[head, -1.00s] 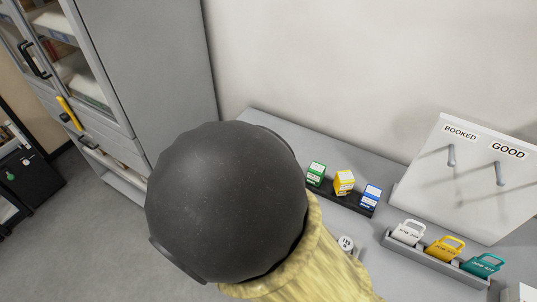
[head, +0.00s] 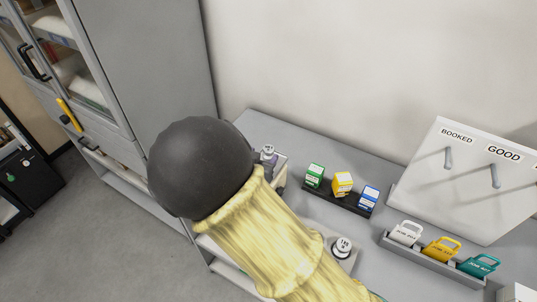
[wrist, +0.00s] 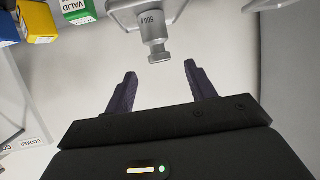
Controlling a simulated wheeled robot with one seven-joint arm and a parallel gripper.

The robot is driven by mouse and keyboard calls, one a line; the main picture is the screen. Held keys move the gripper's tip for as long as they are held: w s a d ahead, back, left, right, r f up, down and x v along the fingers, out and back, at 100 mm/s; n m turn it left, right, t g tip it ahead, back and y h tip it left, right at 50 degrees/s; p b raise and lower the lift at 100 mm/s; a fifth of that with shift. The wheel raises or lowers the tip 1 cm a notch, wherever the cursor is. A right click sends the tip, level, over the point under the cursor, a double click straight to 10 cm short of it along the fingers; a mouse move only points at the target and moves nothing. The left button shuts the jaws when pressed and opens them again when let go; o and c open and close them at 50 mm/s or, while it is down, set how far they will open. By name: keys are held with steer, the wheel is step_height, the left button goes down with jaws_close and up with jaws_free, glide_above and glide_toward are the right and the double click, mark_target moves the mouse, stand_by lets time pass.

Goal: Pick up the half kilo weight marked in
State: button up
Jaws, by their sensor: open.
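A grey metal weight with a 500 g label (wrist: 153,24) shows at the top of the wrist view, its narrow knob pointing toward my gripper. It is on a pale tray or stand (wrist: 118,8). My gripper (wrist: 159,70) is open and empty; its two dark fingers are spread on either side of the line to the knob, with a gap short of it. In the head view a weight (head: 268,152) shows at the table's left end, just past my dark wrist housing, which hides most of the gripper.
Another weight (head: 342,247) stands on a pale tray, partly behind my arm. Green (head: 315,174), yellow (head: 342,183) and blue (head: 369,197) boxes sit in a black holder. Job tags stand in a grey rack (head: 432,260); a white hook board (head: 470,180) is behind.

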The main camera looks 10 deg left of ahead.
mark_target(268, 148)
steer(key=shift+w+d+f, duration=0.1)
steer(key=shift+w+f, duration=0.1)
steer(key=shift+w, duration=0.3)
steer(key=shift+p+x, duration=1.15)
steer(key=shift+x, duration=1.55)
steer(key=shift+s, duration=0.1)
steer(key=shift+c, duration=0.4)
steer(key=shift+r, duration=0.1)
jaws_close()
step_height(268, 148, up, 10)
steer(key=shift+b, duration=0.6)
